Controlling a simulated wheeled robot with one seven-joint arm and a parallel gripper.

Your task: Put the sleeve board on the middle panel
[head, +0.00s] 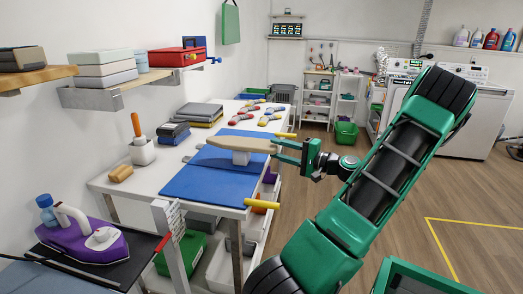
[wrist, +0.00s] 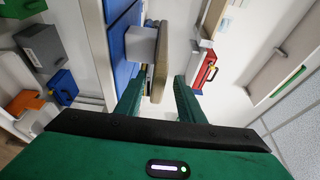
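The sleeve board (head: 228,145) is a long beige board on a grey block foot. It lies level above the blue panels (head: 205,186) on the white table; its foot appears to rest on the blue surface near the middle. In the wrist view the sleeve board (wrist: 161,62) shows with the grey foot against the blue panel (wrist: 116,42). My gripper (head: 274,151) is at the board's right end. Its green fingers (wrist: 158,82) are open, one on each side of the board's end, with gaps visible. Exact seams between the panels are partly hidden by the board.
Yellow handles (head: 262,203) stick out at the table's right edge. Grey folded items (head: 199,112), dark boxes (head: 174,133) and a brush holder (head: 142,151) stand behind and left. A purple iron (head: 82,238) is at front left.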

